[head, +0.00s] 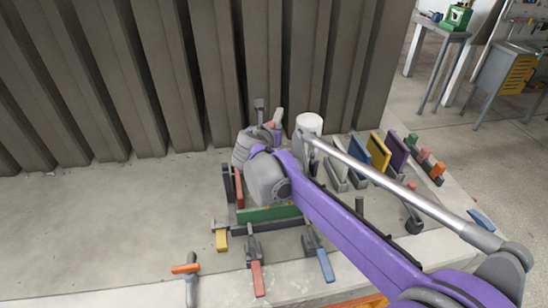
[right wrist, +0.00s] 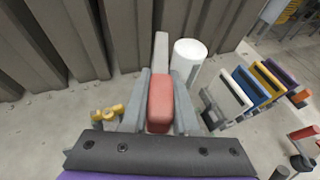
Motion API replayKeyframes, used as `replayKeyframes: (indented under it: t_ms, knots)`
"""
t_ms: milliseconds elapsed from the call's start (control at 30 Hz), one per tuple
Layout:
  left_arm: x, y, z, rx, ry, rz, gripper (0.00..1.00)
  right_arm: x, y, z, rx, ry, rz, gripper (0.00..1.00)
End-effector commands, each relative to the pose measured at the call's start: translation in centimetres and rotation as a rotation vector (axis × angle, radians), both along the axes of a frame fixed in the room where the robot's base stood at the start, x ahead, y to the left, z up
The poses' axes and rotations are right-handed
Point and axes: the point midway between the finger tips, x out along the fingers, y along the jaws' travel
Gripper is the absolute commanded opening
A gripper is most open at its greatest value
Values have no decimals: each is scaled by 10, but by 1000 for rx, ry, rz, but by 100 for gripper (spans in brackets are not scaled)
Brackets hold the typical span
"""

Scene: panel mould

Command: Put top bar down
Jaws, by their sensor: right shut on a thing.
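My right gripper (head: 264,128) is over the far side of the mould (head: 268,213), its arm crossing from the lower right. In the right wrist view its two grey fingers (right wrist: 160,104) are shut on a red block (right wrist: 160,98). A grey upright piece (right wrist: 161,55) shows just beyond the block; I cannot tell whether they are joined, or whether this is the top bar. In the head view the mould has a green front bar and a red left bar (head: 239,188). My wrist and arm hide its far and right sides. My left gripper is not in view.
Clamps with yellow, red (head: 257,278) and blue (head: 326,266) handles stand along the mould's front. An orange-handled one (head: 187,269) is at left. A white cylinder (head: 309,124) and upright coloured panels (head: 378,152) stand to the right. A ribbed wall is behind; the left slab is clear.

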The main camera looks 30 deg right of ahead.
Motion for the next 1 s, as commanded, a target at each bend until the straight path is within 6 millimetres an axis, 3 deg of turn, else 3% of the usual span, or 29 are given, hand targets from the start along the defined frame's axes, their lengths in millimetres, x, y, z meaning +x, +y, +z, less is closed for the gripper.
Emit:
replayKeyframes:
  t_ms: [133,333,733,1000]
  knots:
    - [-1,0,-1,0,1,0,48,0,0,-11,-1,1,0,0]
    - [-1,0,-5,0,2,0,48,0,0,-48,-1,1,0,0]
    - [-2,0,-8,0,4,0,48,0,0,-94,-1,1,0,0]
    - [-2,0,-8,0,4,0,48,0,0,-100,-1,-1,0,0]
